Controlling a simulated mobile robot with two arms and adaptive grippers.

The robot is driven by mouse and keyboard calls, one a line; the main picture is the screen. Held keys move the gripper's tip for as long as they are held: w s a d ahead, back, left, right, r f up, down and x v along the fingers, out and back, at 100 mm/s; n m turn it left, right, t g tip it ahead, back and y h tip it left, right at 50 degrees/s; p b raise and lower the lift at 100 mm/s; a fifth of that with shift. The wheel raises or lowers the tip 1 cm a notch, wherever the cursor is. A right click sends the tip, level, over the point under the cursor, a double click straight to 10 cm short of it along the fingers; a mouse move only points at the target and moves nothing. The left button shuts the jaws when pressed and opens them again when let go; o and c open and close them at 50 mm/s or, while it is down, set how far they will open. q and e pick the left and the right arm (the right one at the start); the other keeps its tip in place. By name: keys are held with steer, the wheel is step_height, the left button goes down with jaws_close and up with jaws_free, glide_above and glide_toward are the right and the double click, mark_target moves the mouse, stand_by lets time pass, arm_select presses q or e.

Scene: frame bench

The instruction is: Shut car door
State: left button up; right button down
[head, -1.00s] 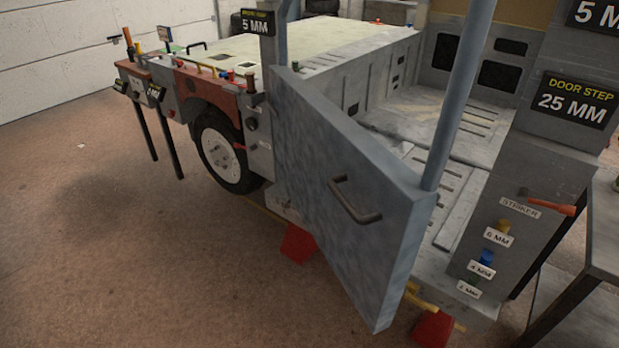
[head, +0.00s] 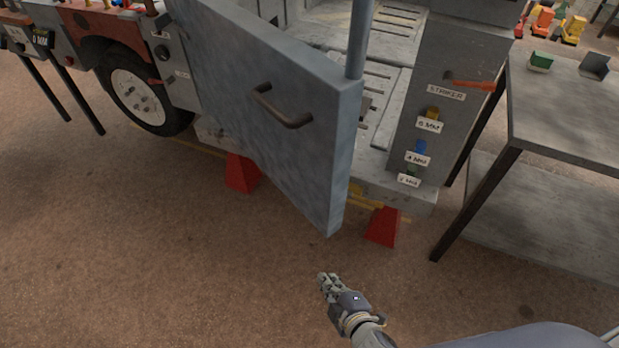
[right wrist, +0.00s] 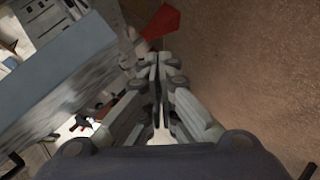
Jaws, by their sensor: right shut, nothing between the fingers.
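The car door (head: 275,110) is a thick blue-grey panel, standing ajar from the car frame with its free edge swung out toward me. Its dark bar handle (head: 282,106) is on the outer face. The striker post (head: 425,90) stands to the right of the door's free edge, with a gap between. My right gripper (head: 327,282) is below and in front of the door's lower corner, apart from it. In the right wrist view its fingers (right wrist: 156,62) are closed together and empty, and the door (right wrist: 65,75) lies to the left. My left gripper is not in view.
A grey table (head: 570,110) with small bins and coloured parts stands at the right. Red stands (head: 385,227) support the frame's sill. An orange-red lever (head: 474,86) sticks out from the post. The brown floor before the door is clear.

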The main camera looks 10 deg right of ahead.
step_height(320, 180, up, 11)
steer(key=w+a+n+t+y, duration=0.1)
steer(key=w+a+n+t, duration=0.2)
step_height(320, 180, up, 15)
steer(key=n+t+y+p, duration=0.1)
steer(key=n+t+p, duration=0.1)
steer(key=n+t, duration=0.1)
glide_above(311, 176)
steer(key=s+a, duration=0.1)
steer(key=s, duration=0.4)
steer(key=shift+f, duration=0.1)
steer(key=shift+d, duration=0.1)
